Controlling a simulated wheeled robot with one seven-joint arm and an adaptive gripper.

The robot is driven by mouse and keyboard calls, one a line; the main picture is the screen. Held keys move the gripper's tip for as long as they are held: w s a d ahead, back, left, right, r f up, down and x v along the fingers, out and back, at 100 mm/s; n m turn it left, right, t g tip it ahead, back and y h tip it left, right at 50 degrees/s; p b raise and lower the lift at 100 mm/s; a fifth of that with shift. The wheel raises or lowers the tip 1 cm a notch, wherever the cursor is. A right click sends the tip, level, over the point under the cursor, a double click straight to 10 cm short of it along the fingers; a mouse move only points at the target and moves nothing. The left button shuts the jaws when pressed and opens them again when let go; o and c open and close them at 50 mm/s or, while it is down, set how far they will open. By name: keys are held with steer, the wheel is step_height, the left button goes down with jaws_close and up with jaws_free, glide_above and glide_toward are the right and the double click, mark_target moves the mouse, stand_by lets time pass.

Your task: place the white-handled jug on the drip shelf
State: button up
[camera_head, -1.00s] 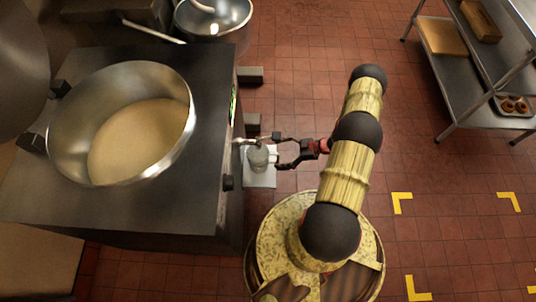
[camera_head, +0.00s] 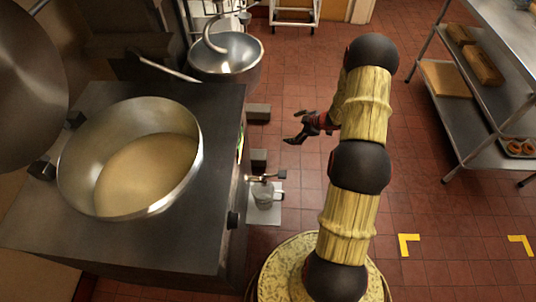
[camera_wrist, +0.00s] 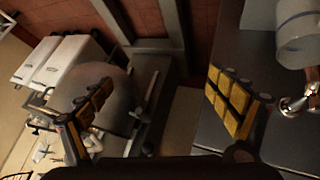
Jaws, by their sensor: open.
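A pale translucent jug (camera_head: 264,196) stands on the light drip shelf (camera_head: 274,216) at the side of the steel kettle unit, under a small tap (camera_head: 266,177). The handle's colour is too small to make out. My gripper (camera_head: 300,127) is open and empty, above and to the right of the jug in the head view, apart from it. In the wrist view my gripper (camera_wrist: 160,100) shows its yellow-padded fingers spread wide with nothing between them. Part of the jug (camera_wrist: 302,35) shows at the upper right, outside the fingers, beside a shiny metal fitting (camera_wrist: 298,104).
The kettle (camera_head: 130,160) holds a tan liquid and fills the left. A mixer bowl (camera_head: 226,58) stands behind it. A steel rack (camera_head: 490,90) with boards and a tray is at the right. The tiled floor between is clear apart from my arm and base.

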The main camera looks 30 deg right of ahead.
steer(key=w+r+m+h, duration=0.1)
steer(key=w+r+h, duration=0.1)
steer(key=r, duration=0.8)
steer(key=w+r+m+h, duration=0.1)
steer(key=w+r+h, duration=0.1)
steer(key=r, duration=0.7)
steer(key=s+a+r+m+h, duration=0.1)
steer(key=s+a+r+m, duration=0.15)
steer(key=r, duration=0.55)
steer(key=s+a+r+m+h, duration=0.1)
steer(key=s+a+r+h, duration=0.2)
steer(key=r, duration=0.4)
steer(key=s+a+r+m+g+y, duration=0.1)
steer(key=s+a+r, duration=0.3)
steer(key=s+a, duration=0.2)
steer(key=s+a+r+m, duration=0.2)
steer(key=s+a+r, duration=0.2)
steer(key=s+a, duration=0.2)
steer(key=s+a+m+g+y, duration=0.1)
steer(key=s+a+y, duration=0.3)
steer(key=s+a, duration=1)
steer(key=s, duration=0.4)
steer(key=shift+g, duration=0.3)
